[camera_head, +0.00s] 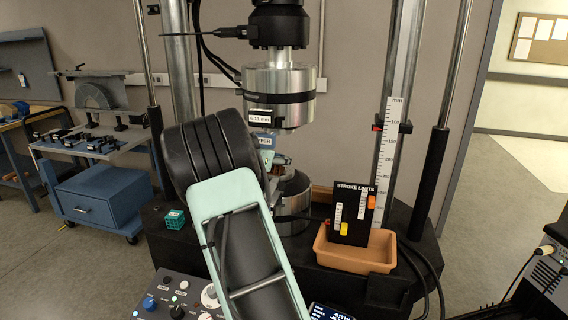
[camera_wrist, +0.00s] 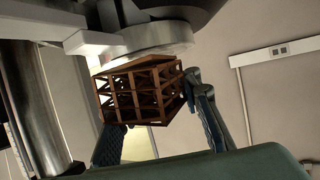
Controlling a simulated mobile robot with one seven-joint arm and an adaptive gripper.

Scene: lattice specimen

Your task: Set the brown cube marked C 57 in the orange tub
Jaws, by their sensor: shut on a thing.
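A brown open-lattice cube (camera_wrist: 138,92) sits between the fingers of my gripper (camera_wrist: 152,106) in the wrist view. The gripper is shut on it. The cube looks tilted in this view, and no C 57 marking can be read. A round metal part of the machine (camera_wrist: 130,42) is just above the cube; I cannot tell whether they touch. In the head view my arm hides most of the gripper and the cube, between the press's two cylinders. The orange tub (camera_head: 343,257) stands on the black machine base to the right of my arm.
A black stroke limits board (camera_head: 348,212) stands at the tub's back, covering part of its opening. A teal cube (camera_head: 174,218) sits on the base at left. The upper steel cylinder (camera_head: 279,88) and lower cylinder (camera_head: 293,215) bound the space around the gripper. A ruler (camera_head: 391,150) stands upright.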

